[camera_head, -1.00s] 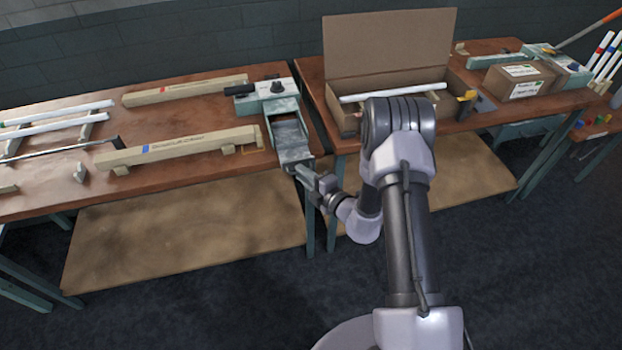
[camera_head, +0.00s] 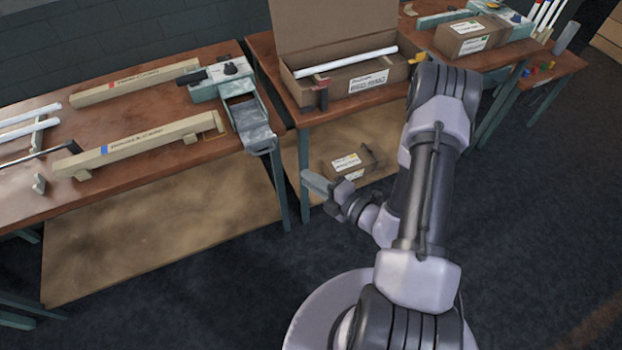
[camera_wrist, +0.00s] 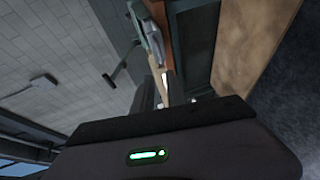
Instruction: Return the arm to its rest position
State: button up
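My gripper (camera_head: 318,187) is in front of the benches in the head view, below the table tops and apart from them. It is small and seen from behind, so its opening cannot be made out. Nothing clearly shows in it. My arm is bent, with its elbow raised at the right of the picture.
The left bench (camera_head: 60,195) carries wooden beams, white tubes and a green device (camera_head: 238,95). An open cardboard box (camera_head: 345,85) holds a white tube on the middle bench. A small box (camera_head: 350,162) lies on the lower shelf. The dark floor in front is clear.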

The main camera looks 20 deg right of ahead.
jog(key=a+r+n+g+y+b, duration=0.1)
jog(key=a+r+n+g+y, duration=0.4)
jog(key=a+r+n, duration=0.4)
jog(key=s+a+r+n+g+y+b, duration=0.15)
jog(key=s+a+r+n+g, duration=0.65)
jog(key=n, duration=0.9)
jog(key=s+d+r+n+t+h+b, duration=0.1)
jog(key=s+n+h, duration=0.4)
jog(key=n, duration=0.5)
jog(key=s+d+r+n+t+h, duration=0.3)
jog(key=s+d+r+n+h, duration=0.2)
jog(key=n, duration=0.5)
jog(key=shift+r+h+b, duration=0.35)
jog(key=shift+r+b, duration=0.05)
jog(key=shift+r, duration=0.15)
jog(key=shift+s, duration=0.1)
